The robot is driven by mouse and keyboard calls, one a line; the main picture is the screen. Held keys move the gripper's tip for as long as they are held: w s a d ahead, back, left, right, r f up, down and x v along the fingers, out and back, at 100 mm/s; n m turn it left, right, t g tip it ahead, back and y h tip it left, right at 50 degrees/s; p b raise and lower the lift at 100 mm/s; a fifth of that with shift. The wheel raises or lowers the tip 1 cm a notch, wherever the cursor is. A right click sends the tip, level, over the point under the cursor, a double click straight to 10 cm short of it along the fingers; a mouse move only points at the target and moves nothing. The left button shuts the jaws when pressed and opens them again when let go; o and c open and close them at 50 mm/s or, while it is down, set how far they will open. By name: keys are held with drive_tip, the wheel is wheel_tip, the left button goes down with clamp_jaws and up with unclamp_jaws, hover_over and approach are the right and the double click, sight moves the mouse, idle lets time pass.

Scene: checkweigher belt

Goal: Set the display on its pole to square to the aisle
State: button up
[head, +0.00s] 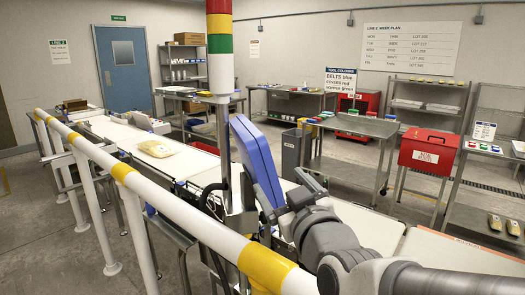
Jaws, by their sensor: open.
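The display (257,160) is a blue-cased panel on an upright metal pole (224,140). It shows nearly edge-on in the head view, and I cannot see its screen face. My gripper (287,199) is open at the display's lower right edge, with my grey arm coming in from the bottom right. The fingers overlap the display's lower part in the picture. I cannot tell whether they touch it. The display's mount is partly hidden behind the panel and my gripper.
A white-and-yellow guard rail (180,208) runs across the front left. The belt (115,133) behind it carries a yellowish pack (156,148). A red-green-white stack light (219,50) stands above the pole. A red box (428,150) and metal tables stand at right.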

drive_tip(key=p, duration=0.6)
approach(258, 154)
drive_tip(key=shift+w+f, duration=0.5)
drive_tip(key=shift+w, duration=0.55)
drive_tip(key=x, duration=1.1)
drive_tip(key=shift+w+f+p, duration=0.2)
drive_tip(key=shift+p, duration=0.1)
clamp_jaws()
